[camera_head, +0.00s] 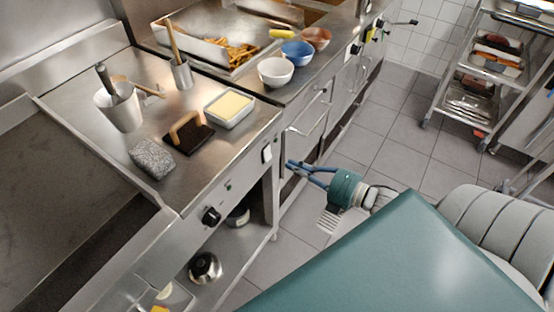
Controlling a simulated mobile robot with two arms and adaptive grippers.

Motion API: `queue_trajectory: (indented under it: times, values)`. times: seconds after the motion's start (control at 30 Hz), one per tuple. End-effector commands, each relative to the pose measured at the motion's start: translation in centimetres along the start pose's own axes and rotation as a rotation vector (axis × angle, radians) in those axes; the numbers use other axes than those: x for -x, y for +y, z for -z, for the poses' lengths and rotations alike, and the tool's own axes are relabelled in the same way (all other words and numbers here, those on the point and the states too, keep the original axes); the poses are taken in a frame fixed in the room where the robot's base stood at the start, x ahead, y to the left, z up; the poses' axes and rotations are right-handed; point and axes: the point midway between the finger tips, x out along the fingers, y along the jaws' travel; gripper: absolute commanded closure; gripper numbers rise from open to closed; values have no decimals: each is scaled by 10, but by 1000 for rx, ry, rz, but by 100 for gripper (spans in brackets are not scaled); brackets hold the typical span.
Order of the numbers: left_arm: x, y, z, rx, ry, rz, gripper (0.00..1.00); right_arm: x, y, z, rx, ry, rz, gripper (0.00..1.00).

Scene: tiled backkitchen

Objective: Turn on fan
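No fan shows in the head view. A small white rocker switch (267,153) sits on the front face of the steel counter, near its right corner. A black round knob (211,216) is on the same front panel, lower left. My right gripper (290,164) has blue fingers and a teal body. It points left at the cabinet fronts, to the right of the white switch and apart from it in the picture. Its fingertips come together and it looks shut, with nothing seen between them. My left gripper is out of view.
The counter (75,107) carries a utensil pot (122,112), a grey sponge-like block (152,158), a brown-handled press (187,135) and a butter tub (230,108). Bowls (276,72) stand farther back. A wheeled rack (449,83) is at the right. Tiled floor (398,150) lies open between.

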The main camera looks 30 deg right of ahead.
Motion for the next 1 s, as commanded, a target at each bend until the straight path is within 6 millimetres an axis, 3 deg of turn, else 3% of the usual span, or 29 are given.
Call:
queue_trajectory:
  times: [0.1, 0.33, 0.83, 1.0]
  values:
    - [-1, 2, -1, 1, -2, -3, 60, -26, 2, -1, 1, 0, -5, 100]
    - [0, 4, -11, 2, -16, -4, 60, -55, 1, 0, 1, 0, -1, 100]
    - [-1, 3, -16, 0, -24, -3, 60, -63, -1, 0, -1, 0, -2, 100]
    - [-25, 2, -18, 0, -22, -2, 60, -71, -11, 0, -5, -3, -70, 100]
